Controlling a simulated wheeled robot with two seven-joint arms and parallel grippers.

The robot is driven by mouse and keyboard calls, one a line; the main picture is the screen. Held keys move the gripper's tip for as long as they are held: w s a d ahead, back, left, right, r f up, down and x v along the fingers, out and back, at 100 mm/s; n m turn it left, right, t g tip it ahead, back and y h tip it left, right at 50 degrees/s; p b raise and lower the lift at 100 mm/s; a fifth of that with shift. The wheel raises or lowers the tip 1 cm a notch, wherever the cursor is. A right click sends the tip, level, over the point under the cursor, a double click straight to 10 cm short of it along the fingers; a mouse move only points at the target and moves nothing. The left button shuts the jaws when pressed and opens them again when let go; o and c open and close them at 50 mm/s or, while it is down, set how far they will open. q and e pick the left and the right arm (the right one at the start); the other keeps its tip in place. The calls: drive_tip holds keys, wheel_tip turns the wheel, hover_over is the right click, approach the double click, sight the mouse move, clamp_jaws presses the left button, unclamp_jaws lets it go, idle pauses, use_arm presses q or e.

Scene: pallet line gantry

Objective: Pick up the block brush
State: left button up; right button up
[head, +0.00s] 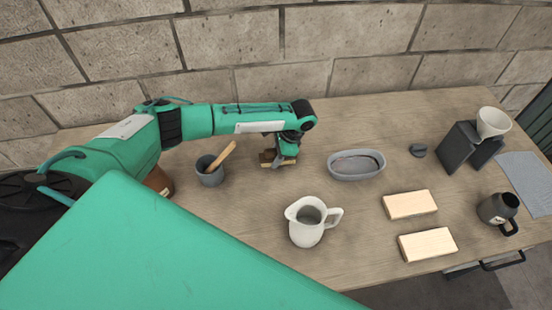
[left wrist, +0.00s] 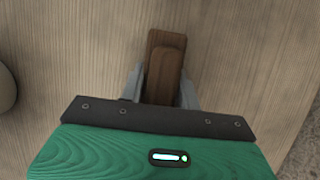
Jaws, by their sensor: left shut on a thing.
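The block brush (left wrist: 165,55) is a brown wooden block with a raised grip, seen from above in the left wrist view. In the head view the block brush (head: 267,157) shows partly under the end of my left arm, with a paler strip low down. My left gripper (left wrist: 165,92) has a grey finger on each side of the brush and is shut on it. In the head view my left gripper (head: 285,156) points down close to the table, and hides part of the brush. I cannot tell whether the brush touches the table. My right gripper is not in view.
A grey cup (head: 209,172) with a wooden handle in it stands left of the brush. A grey oval dish (head: 356,174) is to its right, a white pitcher (head: 305,233) in front. Two pale blocks (head: 410,204), a dark mug (head: 494,209) and a dripper stand (head: 460,147) are farther right.

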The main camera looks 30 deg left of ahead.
use_arm(q)
wheel_tip(320, 180, up, 12)
drive_tip(key=b, duration=0.3)
wheel_tip(320, 180, up, 7)
drive_tip(key=shift+f, duration=0.2)
drive_tip(key=shift+o, duration=1.2)
drive_tip(key=shift+c, duration=0.6)
